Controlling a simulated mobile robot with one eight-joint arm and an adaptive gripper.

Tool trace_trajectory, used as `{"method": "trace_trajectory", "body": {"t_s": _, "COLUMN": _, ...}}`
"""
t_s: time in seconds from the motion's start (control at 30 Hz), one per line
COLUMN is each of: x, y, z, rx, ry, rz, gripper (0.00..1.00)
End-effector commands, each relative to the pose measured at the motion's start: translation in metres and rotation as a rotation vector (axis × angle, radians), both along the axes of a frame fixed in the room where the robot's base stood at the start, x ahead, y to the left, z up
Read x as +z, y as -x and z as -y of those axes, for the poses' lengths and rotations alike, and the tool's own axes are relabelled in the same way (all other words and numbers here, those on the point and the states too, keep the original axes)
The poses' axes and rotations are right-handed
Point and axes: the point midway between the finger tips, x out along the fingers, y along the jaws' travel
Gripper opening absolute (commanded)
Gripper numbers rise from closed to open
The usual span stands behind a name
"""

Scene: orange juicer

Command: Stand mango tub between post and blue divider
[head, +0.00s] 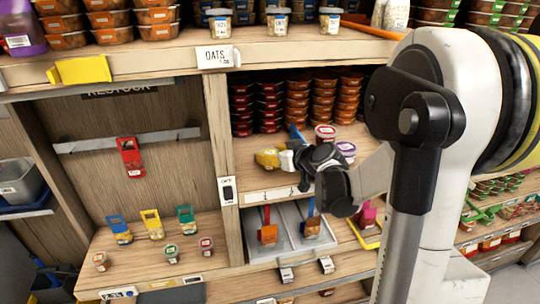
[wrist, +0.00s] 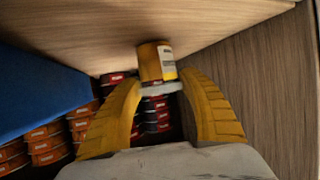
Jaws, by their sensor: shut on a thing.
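The mango tub (wrist: 156,62) is yellow-orange with a white label and a pale lid. My gripper (wrist: 162,84) has its yellow fingers on either side of it. In the wrist view the tub lies between the blue divider (wrist: 35,90) on the left and the wooden post (wrist: 275,90) on the right. Its base end faces a wooden board; I cannot tell whether they touch. In the head view my gripper (head: 268,158) is in the middle shelf opening, between the post (head: 216,120) and the blue divider (head: 298,133). The tub cannot be clearly made out there.
Stacks of red and orange tubs (head: 297,95) fill the back of this shelf. A red-lidded tub (head: 325,133) and a purple-lidded tub (head: 346,150) stand right of the divider. Grey bins (head: 285,222) sit below, and the oats shelf (head: 280,50) is above.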

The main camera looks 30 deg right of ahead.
Motion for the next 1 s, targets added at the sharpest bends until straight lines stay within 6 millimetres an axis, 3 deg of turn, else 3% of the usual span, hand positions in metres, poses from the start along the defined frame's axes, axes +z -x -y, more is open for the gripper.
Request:
{"method": "trace_trajectory", "body": {"t_s": 0.27, "x": -0.003, "y": 0.0, "z": 0.0, "rx": 0.0, "ry": 0.0, "rz": 0.0, "gripper": 0.19}}
{"method": "trace_trajectory", "body": {"t_s": 0.3, "x": -0.004, "y": 0.0, "z": 0.0, "rx": 0.0, "ry": 0.0, "rz": 0.0, "gripper": 0.53}}
{"method": "trace_trajectory", "body": {"t_s": 0.37, "x": -0.003, "y": 0.0, "z": 0.0, "rx": 0.0, "ry": 0.0, "rz": 0.0, "gripper": 0.71}}
{"method": "trace_trajectory", "body": {"t_s": 0.4, "x": -0.003, "y": 0.0, "z": 0.0, "rx": 0.0, "ry": 0.0, "rz": 0.0, "gripper": 0.73}}
{"method": "trace_trajectory", "body": {"t_s": 0.77, "x": 0.003, "y": 0.0, "z": 0.0, "rx": 0.0, "ry": 0.0, "rz": 0.0, "gripper": 0.73}}
{"method": "trace_trajectory", "body": {"t_s": 1.0, "x": 0.021, "y": 0.043, "z": 0.006, "rx": -0.004, "ry": -0.001, "rz": -0.001, "gripper": 0.73}}
